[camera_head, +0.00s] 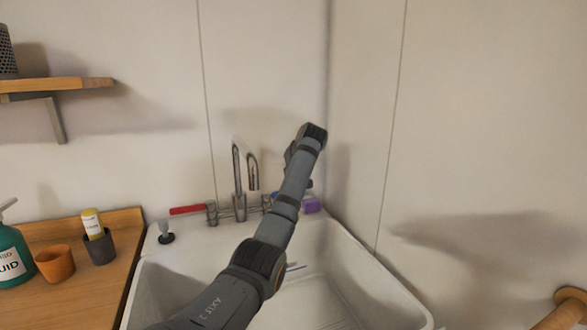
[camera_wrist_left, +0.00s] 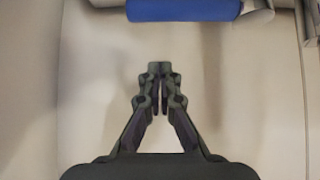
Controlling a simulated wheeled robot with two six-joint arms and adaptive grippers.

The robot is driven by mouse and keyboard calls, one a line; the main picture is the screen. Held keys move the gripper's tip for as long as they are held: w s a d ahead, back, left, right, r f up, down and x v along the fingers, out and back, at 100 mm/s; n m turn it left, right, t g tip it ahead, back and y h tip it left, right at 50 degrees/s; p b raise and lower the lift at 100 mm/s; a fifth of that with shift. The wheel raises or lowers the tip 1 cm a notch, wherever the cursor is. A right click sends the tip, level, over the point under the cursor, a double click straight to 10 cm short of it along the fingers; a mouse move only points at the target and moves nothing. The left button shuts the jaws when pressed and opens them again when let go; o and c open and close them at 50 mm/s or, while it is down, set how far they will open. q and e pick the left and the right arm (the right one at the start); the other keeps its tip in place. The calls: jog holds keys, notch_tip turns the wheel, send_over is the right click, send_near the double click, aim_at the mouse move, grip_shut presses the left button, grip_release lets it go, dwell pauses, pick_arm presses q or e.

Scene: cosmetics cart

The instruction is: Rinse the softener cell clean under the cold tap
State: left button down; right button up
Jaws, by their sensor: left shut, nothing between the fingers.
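The chrome tap (camera_head: 238,185) stands at the back of the white sink (camera_head: 160,285), its spout curving over to the right. Its red lever (camera_head: 187,210) points left. A blue handle (camera_wrist_left: 183,9) crosses the top of the left wrist view; in the head view my arm mostly hides it. My left gripper (camera_wrist_left: 153,68) is shut and empty, its fingertips below the blue handle in that picture, with a gap between. In the head view my left arm hides its fingers. A small purple object (camera_head: 311,205) sits at the sink's back right; I cannot tell whether it is the softener cell.
A wooden counter (camera_head: 75,300) on the left holds a green bottle (camera_head: 13,255), an orange cup (camera_head: 55,264) and a dark cup (camera_head: 100,247) with a yellow-capped tube. A wooden shelf (camera_head: 70,84) hangs above. Walls close in behind and right of the sink.

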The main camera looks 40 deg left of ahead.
pick_arm(q)
jog(key=f, duration=0.1)
jog(key=d+f, duration=0.1)
jog(key=f, duration=0.1)
jog(key=shift+s+f+b, duration=0.2)
jog(key=shift+b, duration=0.1)
jog(key=shift+s+d+f, duration=0.15)
jog(key=shift+d, duration=0.05)
pick_arm(e)
jog(key=shift+w, duration=0.6)
jog(key=shift+s, duration=0.2)
pick_arm(q)
jog(key=shift+s+d, duration=0.1)
jog(key=shift+d, duration=0.05)
pick_arm(e)
jog(key=shift+f, duration=0.15)
pick_arm(q)
jog(key=shift+m, duration=0.4)
pick_arm(e)
jog(key=shift+w, duration=0.1)
